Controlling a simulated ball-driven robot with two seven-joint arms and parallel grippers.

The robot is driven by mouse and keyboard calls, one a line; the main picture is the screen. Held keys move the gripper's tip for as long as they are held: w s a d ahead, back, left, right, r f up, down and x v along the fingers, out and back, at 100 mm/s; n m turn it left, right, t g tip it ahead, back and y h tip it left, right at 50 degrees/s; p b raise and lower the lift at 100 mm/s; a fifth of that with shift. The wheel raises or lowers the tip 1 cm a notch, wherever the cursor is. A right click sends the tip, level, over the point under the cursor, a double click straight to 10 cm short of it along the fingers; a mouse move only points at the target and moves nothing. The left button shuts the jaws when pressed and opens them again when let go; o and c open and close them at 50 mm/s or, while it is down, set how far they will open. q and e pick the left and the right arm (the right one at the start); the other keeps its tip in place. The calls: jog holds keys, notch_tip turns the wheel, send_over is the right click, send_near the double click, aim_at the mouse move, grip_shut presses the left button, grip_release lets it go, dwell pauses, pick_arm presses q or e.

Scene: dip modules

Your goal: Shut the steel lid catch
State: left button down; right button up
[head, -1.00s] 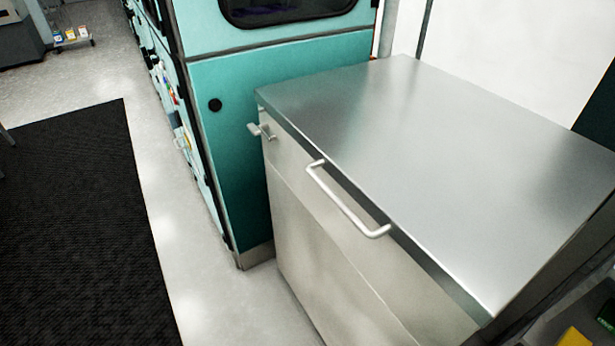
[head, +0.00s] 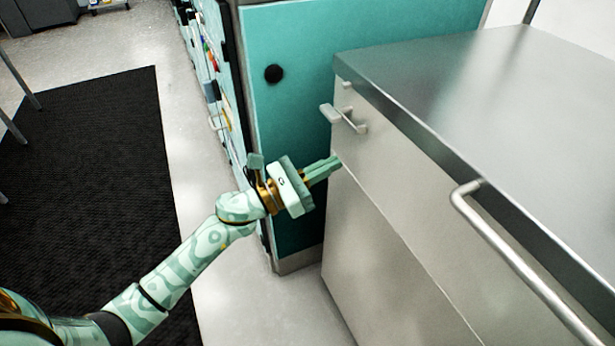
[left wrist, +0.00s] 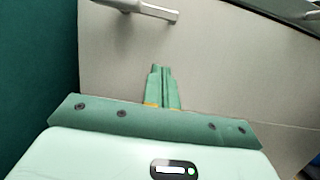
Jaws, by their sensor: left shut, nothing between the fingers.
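The steel lid catch (head: 343,118) is a small metal lever on the front of the steel cabinet (head: 385,180), just below the left end of its lid (head: 490,85). Its lever sticks out from the cabinet face toward the left. In the left wrist view the lever of the catch (left wrist: 148,10) shows at the top edge, partly cut off. My left gripper (head: 336,162) is shut and empty. Its fingertips are below the catch, close to the cabinet face; I cannot tell whether they touch it. In the left wrist view the fingertips (left wrist: 161,68) point at the pale panel. My right gripper is out of view.
A long bar handle (head: 520,265) juts from the cabinet front to the right of the catch. A teal cabinet (head: 300,110) with a black knob stands close behind on the left. Open floor (head: 185,170) and a black mat (head: 90,190) lie to the left.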

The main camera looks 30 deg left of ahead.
aim_at(342, 118)
pick_arm(q)
jog(key=x, duration=0.3)
jog(key=shift+w+r, duration=0.1)
jog(key=shift+r, duration=0.2)
notch_tip(342, 118, up, 3)
jog(key=shift+f+p, duration=0.2)
jog(key=shift+p, duration=0.4)
jog(key=shift+r, duration=0.35)
